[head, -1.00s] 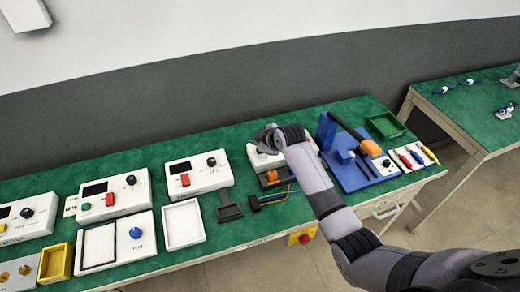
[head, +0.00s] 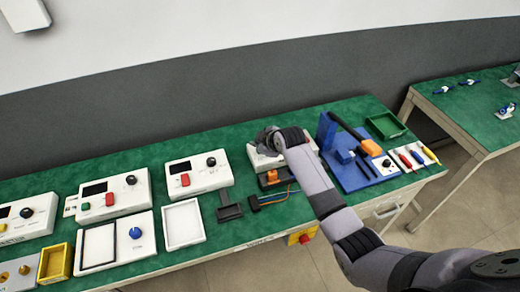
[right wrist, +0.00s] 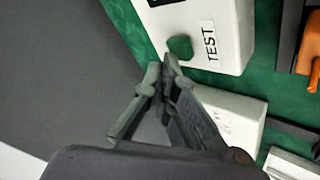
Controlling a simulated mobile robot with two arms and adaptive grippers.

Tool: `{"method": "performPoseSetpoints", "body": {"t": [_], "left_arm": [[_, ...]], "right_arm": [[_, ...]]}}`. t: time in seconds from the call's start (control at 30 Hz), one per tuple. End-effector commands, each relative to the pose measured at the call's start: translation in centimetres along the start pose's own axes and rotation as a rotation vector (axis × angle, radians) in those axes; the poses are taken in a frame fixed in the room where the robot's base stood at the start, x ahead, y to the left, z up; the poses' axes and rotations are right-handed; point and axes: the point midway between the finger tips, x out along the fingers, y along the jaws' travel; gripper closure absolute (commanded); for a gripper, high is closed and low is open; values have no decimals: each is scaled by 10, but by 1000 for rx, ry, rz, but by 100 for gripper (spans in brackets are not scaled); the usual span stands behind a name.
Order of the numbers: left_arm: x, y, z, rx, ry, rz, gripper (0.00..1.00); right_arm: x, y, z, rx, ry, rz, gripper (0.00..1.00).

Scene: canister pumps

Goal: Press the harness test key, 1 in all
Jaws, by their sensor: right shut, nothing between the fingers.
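A white box (right wrist: 235,25) with a TEST label and a green key (right wrist: 180,48) shows in the right wrist view. The key sits on the box beside the label. My right gripper (right wrist: 163,72) is shut and empty, its fingertips close to the green key; I cannot tell whether they touch it. In the head view my right gripper (head: 267,138) is over the back of the white box (head: 256,159), which my arm partly covers. The key is hidden there. My left gripper is not in view.
A black holder with an orange part (head: 272,176) and wires lies in front of the box. A blue lever press (head: 352,176) stands to the right, with a green tray (head: 386,125) behind. White control boxes (head: 198,177) stand to the left.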

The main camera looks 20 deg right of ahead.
Motion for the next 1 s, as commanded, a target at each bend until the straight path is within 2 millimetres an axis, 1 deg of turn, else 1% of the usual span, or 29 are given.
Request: {"method": "performPoseSetpoints", "body": {"t": [1.0], "left_arm": [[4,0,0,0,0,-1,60]], "right_arm": [[6,-4,4,1,1,0,100]]}}
